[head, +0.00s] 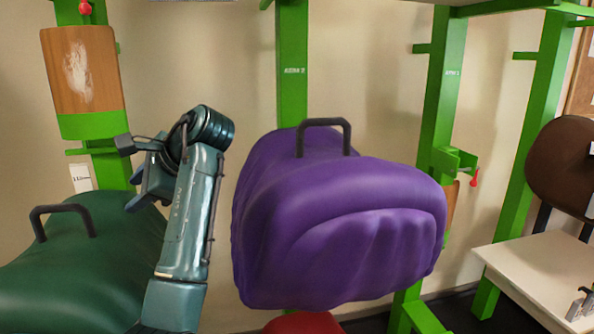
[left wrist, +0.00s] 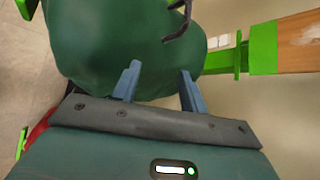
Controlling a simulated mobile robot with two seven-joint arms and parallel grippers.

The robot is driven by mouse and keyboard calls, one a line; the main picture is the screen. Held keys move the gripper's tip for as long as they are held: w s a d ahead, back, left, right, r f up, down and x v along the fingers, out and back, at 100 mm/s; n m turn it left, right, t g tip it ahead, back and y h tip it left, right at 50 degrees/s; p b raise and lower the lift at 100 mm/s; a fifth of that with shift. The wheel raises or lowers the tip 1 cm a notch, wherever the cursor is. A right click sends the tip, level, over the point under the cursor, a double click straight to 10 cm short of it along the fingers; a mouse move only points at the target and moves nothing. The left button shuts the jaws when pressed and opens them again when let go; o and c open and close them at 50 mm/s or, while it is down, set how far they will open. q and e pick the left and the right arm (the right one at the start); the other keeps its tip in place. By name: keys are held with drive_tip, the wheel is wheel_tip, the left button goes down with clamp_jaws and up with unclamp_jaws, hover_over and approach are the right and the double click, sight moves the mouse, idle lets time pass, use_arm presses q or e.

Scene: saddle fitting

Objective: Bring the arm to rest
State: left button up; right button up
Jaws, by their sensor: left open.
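My left gripper (head: 132,174) is raised between the green saddle and the purple saddle, its fingers toward the left. In the left wrist view its two blue fingers (left wrist: 160,74) stand apart with nothing gripped between them. The green saddle (head: 85,270), with a dark handle on top, is at the lower left; it also shows beyond the fingers in the left wrist view (left wrist: 110,40). The purple saddle (head: 340,225) with a dark handle sits in front of a green post, right of my left forearm. My right gripper is not seen.
Green posts (head: 292,60) stand along the beige wall. A wooden panel (head: 80,68) hangs at the upper left. A pale table (head: 535,268) is at the right, with a small grey metal item (head: 580,304) at its edge. A brown padded piece (head: 562,165) is behind it.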

use_arm(q)
wheel_tip(320, 180, down, 14)
drive_tip(key=w+a+t, duration=0.2)
drive_tip(key=w+t, duration=0.1)
drive_tip(key=s+d+f+n+t+h, duration=0.1)
drive_tip(key=s+d+f+h, duration=0.15)
drive_tip(key=f, duration=0.75)
drive_tip(key=s+d+f+t+h, duration=0.1)
drive_tip(key=s+f+t+h, duration=0.15)
drive_tip(key=f, duration=0.65)
drive_tip(key=s+d+f+n+h, duration=0.3)
drive_tip(key=s+d+f+h, duration=0.15)
drive_tip(key=s+f, duration=0.6)
drive_tip(key=s+d+f+n+h, duration=0.1)
drive_tip(key=s+d+n+h, duration=0.1)
drive_tip(key=s, duration=0.5)
drive_tip(key=s+d+n+h, duration=0.2)
drive_tip(key=s+d+n, duration=0.1)
drive_tip(key=s, duration=0.5)
drive_tip(key=shift+d+f+n+t, duration=0.35)
drive_tip(key=shift+d+f+n, duration=0.05)
drive_tip(key=shift+d, duration=0.15)
drive_tip(key=shift+s, duration=0.1)
drive_tip(key=shift+c, duration=0.7)
drive_tip(key=shift+d+f, duration=0.1)
drive_tip(key=shift+d, duration=0.05)
